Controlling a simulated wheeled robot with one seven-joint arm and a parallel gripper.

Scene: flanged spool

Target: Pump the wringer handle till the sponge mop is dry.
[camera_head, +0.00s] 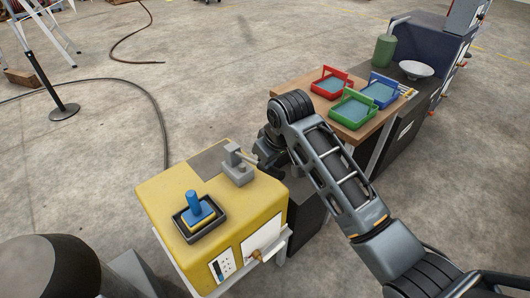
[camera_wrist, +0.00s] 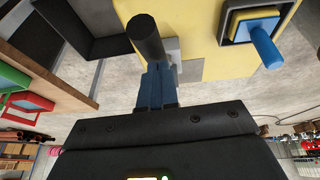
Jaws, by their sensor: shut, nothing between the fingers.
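The wringer (camera_head: 238,167) is a grey block with an upright part, on the yellow cabinet's back right corner. Its handle shows in the wrist view as a thick black bar (camera_wrist: 146,36) just beyond my fingertips. My gripper (camera_head: 264,158) is beside the wringer's right side in the head view. In the wrist view its blue fingers (camera_wrist: 157,72) are shut together with nothing between them. I cannot tell whether they touch the bar.
The yellow cabinet (camera_head: 158,195) has a front control panel (camera_head: 222,266). A wooden table (camera_head: 322,103) to its right holds red (camera_head: 325,92), green (camera_head: 353,125) and blue (camera_head: 397,87) trays. A dark bench with a white bowl (camera_head: 416,69) stands beyond.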

